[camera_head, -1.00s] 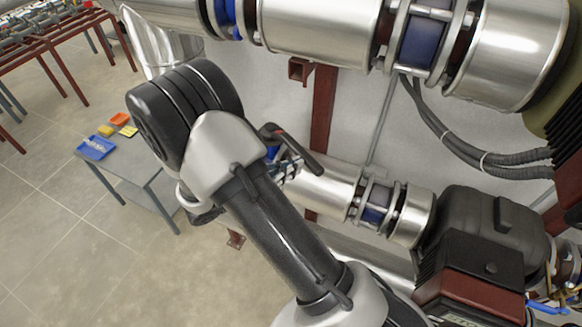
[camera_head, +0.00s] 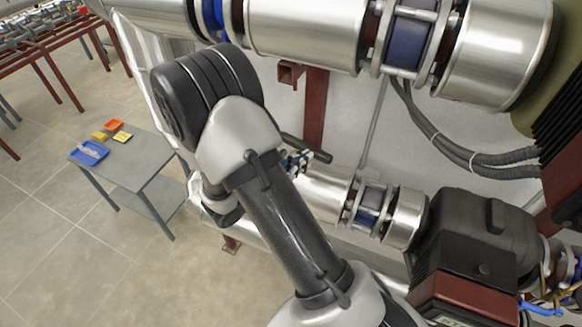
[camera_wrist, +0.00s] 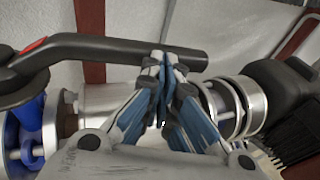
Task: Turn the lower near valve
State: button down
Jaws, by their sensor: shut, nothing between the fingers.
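The lower valve's handle is a black lever with a red mark. In the wrist view the lever (camera_wrist: 100,48) runs nearly level across the upper left to just right of the fingertips. My gripper (camera_wrist: 165,62) has its blue-padded fingers shut, with nothing between them. The fingertips overlap the lever near its free end; whether they touch it, I cannot tell. In the head view the lever's end (camera_head: 312,150) shows beyond my arm, with the gripper (camera_head: 298,163) just below it, mostly hidden. The valve body is hidden there; a blue part (camera_wrist: 30,125) shows at the wrist view's lower left.
A large silver pipe (camera_head: 305,30) crosses above my arm. A lower pipe (camera_head: 328,190) runs to a dark motor housing (camera_head: 480,235) at the right. Black hoses (camera_head: 450,145) hang at the right. A grey table (camera_head: 140,160) stands at the left on open floor.

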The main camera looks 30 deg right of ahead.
jog(key=shift+r+x, duration=0.2)
jog(key=shift+x, duration=0.75)
jog(key=shift+r+x, duration=0.15)
jog(key=shift+x, duration=0.85)
